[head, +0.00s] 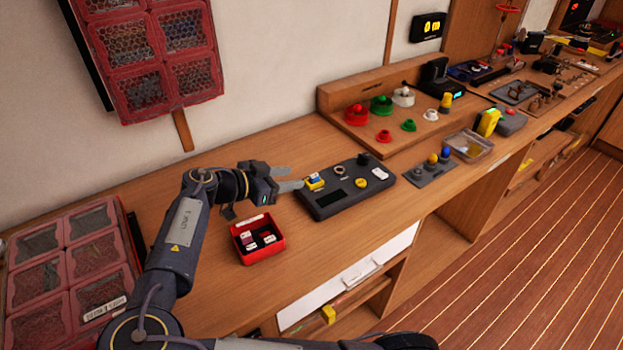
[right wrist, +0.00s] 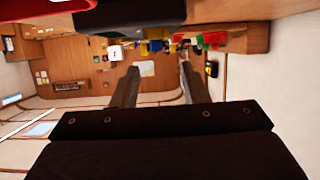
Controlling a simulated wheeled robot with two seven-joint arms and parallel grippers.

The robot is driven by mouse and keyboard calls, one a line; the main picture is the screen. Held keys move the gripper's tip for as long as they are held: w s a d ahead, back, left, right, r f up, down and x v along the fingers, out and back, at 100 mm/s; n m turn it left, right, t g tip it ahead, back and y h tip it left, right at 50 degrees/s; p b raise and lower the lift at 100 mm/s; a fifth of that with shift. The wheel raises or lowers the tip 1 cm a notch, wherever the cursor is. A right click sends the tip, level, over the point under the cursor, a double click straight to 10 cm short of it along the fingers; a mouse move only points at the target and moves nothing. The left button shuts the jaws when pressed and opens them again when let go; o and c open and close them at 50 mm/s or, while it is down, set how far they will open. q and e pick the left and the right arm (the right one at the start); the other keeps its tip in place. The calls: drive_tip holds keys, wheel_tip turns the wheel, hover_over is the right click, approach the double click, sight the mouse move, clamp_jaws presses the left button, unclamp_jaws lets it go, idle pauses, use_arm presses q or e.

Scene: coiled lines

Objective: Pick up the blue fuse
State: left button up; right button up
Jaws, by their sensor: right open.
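A small block with blue and white on it (head: 314,177), which looks like the blue fuse, sits in a yellow holder at the left end of a dark control box (head: 337,206) on the bench. My right gripper (head: 294,178) is just left of it, with its fingers pointing right toward it. In the right wrist view the fingers (right wrist: 158,72) are apart with nothing between them. I cannot make out the fuse there. My left gripper is not in view.
A red open box (head: 277,252) with several small blocks stands in front of my right gripper. A red-framed case (head: 124,297) lies at the left. Buttons and coloured rings stand farther right. Bare bench top lies between the red box and the front edge.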

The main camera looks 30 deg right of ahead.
sight(313, 176)
drive_tip(key=p+x, duration=0.1)
drive_tip(key=x, duration=0.4)
drive_tip(key=shift+s, duration=0.2)
drive_tip(key=shift+d+f+p, duration=0.25)
drive_tip(key=shift+d+p, duration=0.05)
drive_tip(key=shift+d, duration=0.15)
clamp_jaws()
